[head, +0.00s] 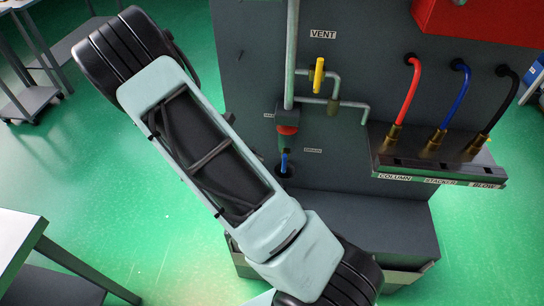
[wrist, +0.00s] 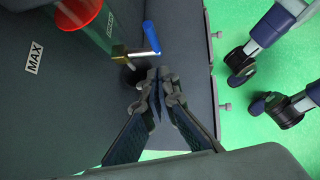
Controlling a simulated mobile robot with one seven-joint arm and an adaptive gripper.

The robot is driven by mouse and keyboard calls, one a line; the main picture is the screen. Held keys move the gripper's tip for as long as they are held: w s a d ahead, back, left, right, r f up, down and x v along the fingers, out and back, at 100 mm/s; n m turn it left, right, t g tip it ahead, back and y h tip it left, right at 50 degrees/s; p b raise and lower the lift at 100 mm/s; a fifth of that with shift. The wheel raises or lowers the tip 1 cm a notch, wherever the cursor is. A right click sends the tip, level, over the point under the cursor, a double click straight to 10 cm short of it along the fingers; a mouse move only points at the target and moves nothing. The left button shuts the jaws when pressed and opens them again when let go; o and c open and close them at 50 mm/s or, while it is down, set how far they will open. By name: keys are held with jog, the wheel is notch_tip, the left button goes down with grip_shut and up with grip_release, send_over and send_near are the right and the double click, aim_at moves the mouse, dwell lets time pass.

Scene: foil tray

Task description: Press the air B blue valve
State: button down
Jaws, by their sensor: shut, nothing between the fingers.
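A small blue valve handle (wrist: 151,37) on a brass fitting (wrist: 125,54) sits below a clear vessel with a red part in the wrist view. In the head view the blue handle (head: 284,161) shows low on the grey panel, beside my arm, near a label that seems to read DRAIN. No "air B" label is readable. My gripper (wrist: 158,72) is shut and empty in the wrist view. Its fingertips are just below the blue handle in the picture, with a gap visible between them. In the head view my arm hides the gripper.
A yellow valve handle (head: 319,76) stands under the VENT label. Red, blue and black hoses (head: 460,95) enter a block (head: 400,160) labelled COLUMN, STACKER and BLOW. A grey ledge (head: 360,215) juts out below. A table (head: 20,240) is at lower left; green floor lies between.

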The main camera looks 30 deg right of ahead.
aim_at(284, 164)
jog(key=shift+s+d+f+p, duration=0.2)
jog(key=shift+s+d, duration=0.1)
jog(key=shift+d, duration=0.5)
jog(key=shift+s+d+f+p, duration=0.1)
jog(key=shift+s+d+f, duration=0.2)
jog(key=shift+d, duration=0.5)
jog(key=shift+s+d+f+p, duration=0.1)
jog(key=shift+s+d, duration=0.25)
jog(key=shift+d, duration=0.45)
